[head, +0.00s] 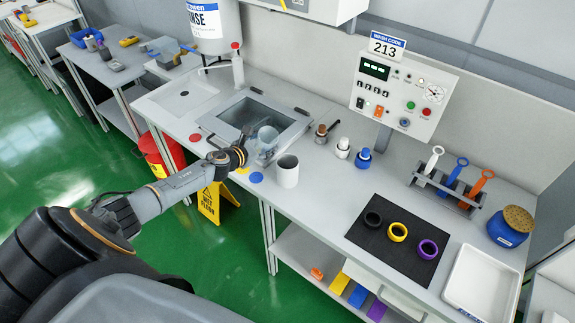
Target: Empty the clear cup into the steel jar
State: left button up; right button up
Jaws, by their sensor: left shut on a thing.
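The clear cup (266,137) is see-through with a bluish tint, and I cannot make out what it holds. My left gripper (250,142) is shut on the cup from its left side. The cup is in front of the sink opening, up and to the left of the jar, and looks somewhat tilted. The steel jar (288,175) is a pale grey cylinder standing upright on the bench with its dark open mouth facing up. Cup and jar look close, but I cannot tell the exact gap. My right gripper is not in view.
The sink basin (262,112) lies behind the cup. A blue disc (256,177) and a red disc (195,138) lie nearby.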

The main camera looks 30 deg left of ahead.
pick_arm(q)
jog(key=shift+w+a+f+b, duration=0.1)
jog(key=shift+a+f+b, duration=0.1)
jog(key=shift+f+b, duration=0.45)
jog(key=shift+w+a+r+n+h+p, duration=0.1)
jog(key=shift+a+r+n+h+p, duration=0.35)
jog(key=shift+n, duration=0.35)
jog(key=shift+a+f+n+h+b, duration=0.5)
jog(key=shift+n+b, duration=0.1)
jog(key=shift+b, duration=0.3)
jog(key=shift+w, duration=0.1)
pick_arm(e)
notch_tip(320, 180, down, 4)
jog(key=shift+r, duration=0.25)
pick_arm(q)
jog(key=shift+h, duration=0.25)
